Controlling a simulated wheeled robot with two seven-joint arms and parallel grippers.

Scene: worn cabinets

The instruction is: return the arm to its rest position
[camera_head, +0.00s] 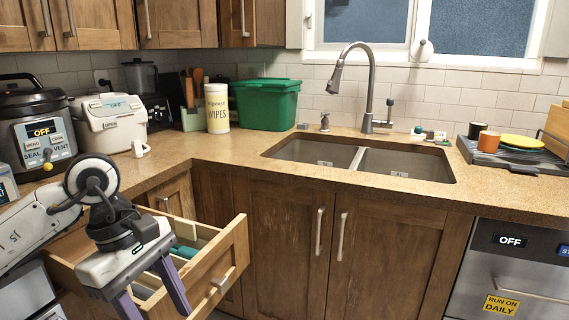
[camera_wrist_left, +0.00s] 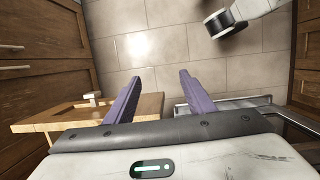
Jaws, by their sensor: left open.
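My left arm (camera_head: 35,225) comes in from the left of the head view, bent. Its left gripper (camera_head: 152,300) hangs in front of and above the open drawer (camera_head: 228,262), with its purple fingers pointing down. The fingers are spread apart and nothing shows between them. In the left wrist view, the left gripper (camera_wrist_left: 159,79) is also open and empty, over the tiled floor (camera_wrist_left: 140,46) and the drawer's edge (camera_wrist_left: 60,117). A green item (camera_head: 186,251) lies inside the drawer, partly hidden by the gripper. My right gripper is in neither view.
The counter (camera_head: 225,148) above the drawer holds a pressure cooker (camera_head: 40,125), a white appliance (camera_head: 112,122), a white mug (camera_head: 140,148), a wipes canister (camera_head: 217,108) and a green bin (camera_head: 268,100). A double sink (camera_head: 400,164) and a dishwasher (camera_head: 515,275) are to the right.

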